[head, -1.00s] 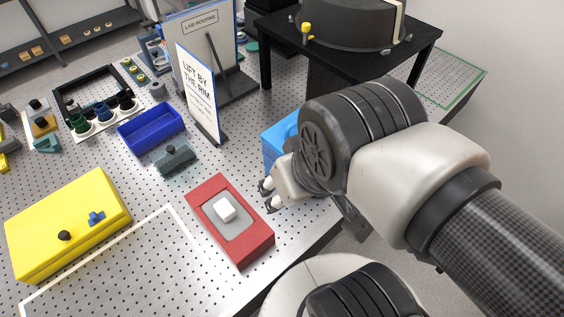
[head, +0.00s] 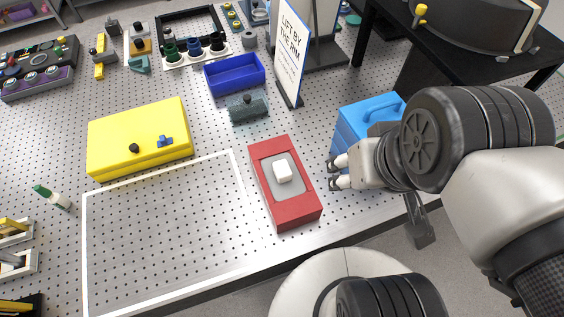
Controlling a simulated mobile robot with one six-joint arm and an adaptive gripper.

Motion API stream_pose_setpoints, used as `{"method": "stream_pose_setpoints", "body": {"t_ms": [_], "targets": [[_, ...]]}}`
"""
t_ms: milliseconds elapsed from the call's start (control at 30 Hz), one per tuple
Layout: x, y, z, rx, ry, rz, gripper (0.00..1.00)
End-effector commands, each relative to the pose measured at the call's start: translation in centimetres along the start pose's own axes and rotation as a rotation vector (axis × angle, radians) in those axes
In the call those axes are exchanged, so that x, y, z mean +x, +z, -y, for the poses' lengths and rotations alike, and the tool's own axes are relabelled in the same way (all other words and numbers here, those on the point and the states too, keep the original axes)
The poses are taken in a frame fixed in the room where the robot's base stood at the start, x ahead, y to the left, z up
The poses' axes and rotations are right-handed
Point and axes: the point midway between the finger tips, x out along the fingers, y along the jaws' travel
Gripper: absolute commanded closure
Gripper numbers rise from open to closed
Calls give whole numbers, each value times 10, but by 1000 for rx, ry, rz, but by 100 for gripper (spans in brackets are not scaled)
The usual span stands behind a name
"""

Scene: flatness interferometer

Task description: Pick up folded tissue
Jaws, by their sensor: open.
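A small white folded piece (head: 283,170), which looks like the folded tissue, lies on a grey pad (head: 294,187) set in a red block-shaped holder (head: 300,218). My gripper (head: 333,172) is to the right of the red holder, with its two fingertips pointing left toward it. The fingers are apart and nothing shows between them. A gap separates them from the white piece; their height above the table is hard to tell.
A blue box with a handle (head: 352,122) stands right behind my gripper. A yellow box (head: 110,152), a dark blue tray (head: 234,84) and an upright sign (head: 289,55) stand around. The white-outlined area (head: 170,235) left of the holder is clear.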

Motion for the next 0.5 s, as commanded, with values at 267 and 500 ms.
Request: {"method": "stream_pose_setpoints", "body": {"t_ms": [267,500], "targets": [[0,0,0,0,0,0,49],[-2,-12,5,-18,-8,30,45]]}}
